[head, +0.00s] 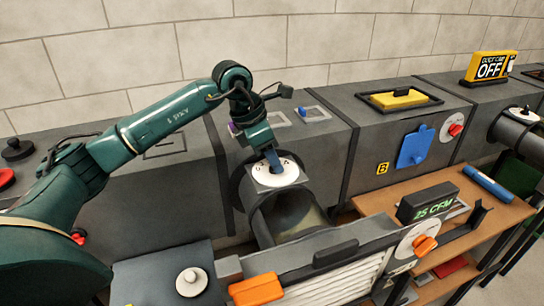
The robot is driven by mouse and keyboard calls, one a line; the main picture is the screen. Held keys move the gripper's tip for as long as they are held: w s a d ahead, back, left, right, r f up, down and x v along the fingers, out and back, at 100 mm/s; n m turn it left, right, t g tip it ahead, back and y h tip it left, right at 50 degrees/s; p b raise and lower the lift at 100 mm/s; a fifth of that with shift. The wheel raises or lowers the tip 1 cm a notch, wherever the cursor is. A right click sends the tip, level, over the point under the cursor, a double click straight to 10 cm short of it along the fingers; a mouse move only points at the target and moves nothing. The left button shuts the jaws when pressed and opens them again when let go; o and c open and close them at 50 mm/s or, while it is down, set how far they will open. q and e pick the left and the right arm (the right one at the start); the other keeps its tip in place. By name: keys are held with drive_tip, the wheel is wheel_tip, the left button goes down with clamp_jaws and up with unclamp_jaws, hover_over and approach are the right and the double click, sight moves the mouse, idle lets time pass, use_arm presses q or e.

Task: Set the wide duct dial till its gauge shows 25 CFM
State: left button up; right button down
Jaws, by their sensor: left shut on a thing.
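A round white dial (262,179) sits on top of the wide round duct (258,221) at the centre of the head view. My left gripper (273,160) points down onto the middle of this dial. It is shut on the dial's knob, which its fingers mostly hide. A black gauge (427,203) at the right shows "25 CFM" in green. My right gripper is not in view.
A white dial with an orange knob (424,245) is beside the gauge, near a white louvre. A blue cylinder (485,183) lies on the wooden bench (380,200). A second round duct (515,130) is at far right. An orange block (256,290) is in front.

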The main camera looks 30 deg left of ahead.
use_arm(q)
drive_tip(key=shift+r+n, duration=0.1)
drive_tip(key=shift+n, duration=0.5)
drive_tip(key=o, duration=1)
drive_tip(key=v, duration=1.3)
drive_tip(key=shift+s+d, duration=0.25)
